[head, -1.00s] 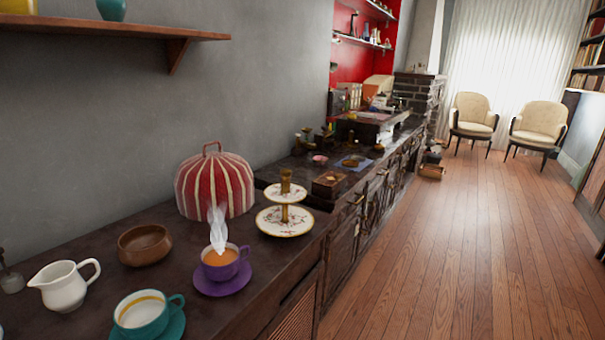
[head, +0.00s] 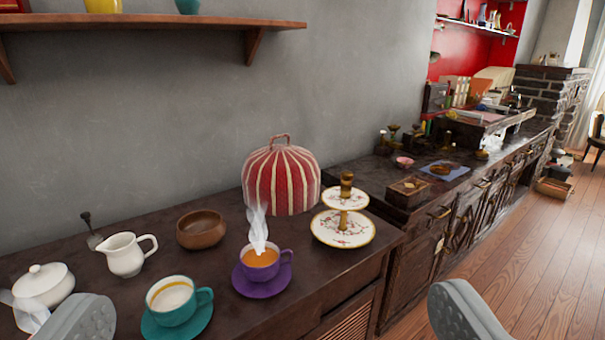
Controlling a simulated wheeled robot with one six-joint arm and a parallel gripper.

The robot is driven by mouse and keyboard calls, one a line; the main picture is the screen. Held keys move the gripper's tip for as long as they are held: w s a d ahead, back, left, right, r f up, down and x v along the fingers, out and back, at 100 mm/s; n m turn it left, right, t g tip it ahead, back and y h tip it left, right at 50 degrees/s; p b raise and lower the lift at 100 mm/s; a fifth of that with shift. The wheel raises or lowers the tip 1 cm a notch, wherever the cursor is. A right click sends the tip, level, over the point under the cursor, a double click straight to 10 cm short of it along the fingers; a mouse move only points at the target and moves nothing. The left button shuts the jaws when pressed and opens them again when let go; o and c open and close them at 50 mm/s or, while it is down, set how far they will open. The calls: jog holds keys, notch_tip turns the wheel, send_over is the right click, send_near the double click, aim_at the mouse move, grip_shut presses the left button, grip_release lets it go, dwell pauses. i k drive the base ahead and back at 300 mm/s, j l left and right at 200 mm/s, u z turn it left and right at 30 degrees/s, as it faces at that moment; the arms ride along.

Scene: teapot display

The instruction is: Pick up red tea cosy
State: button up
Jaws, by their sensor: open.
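The red tea cosy (head: 281,182), striped with cream and with a loop handle on top, stands upright on the dark sideboard (head: 110,315) near the wall. My gripper (head: 268,318) shows as two grey padded fingers at the bottom left and bottom right of the picture. The fingers are wide apart with nothing between them. The cosy is beyond the fingers and apart from them. Its lower front is partly behind the steam of a purple cup.
The purple cup (head: 262,263) and a two-tier cake stand (head: 343,228) stand in front of the cosy. A wooden bowl (head: 201,230), white jug (head: 126,255), teal cup (head: 174,302) and white lidded pot (head: 44,285) stand left. A wooden shelf (head: 150,21) overhangs at upper left.

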aim_at(286, 176)
jog(key=k+u, duration=0.2)
jog(key=u, duration=1.4)
jog(key=z, duration=1.55)
jog(key=i+l+u, duration=0.3)
jog(key=i+l, duration=1.35)
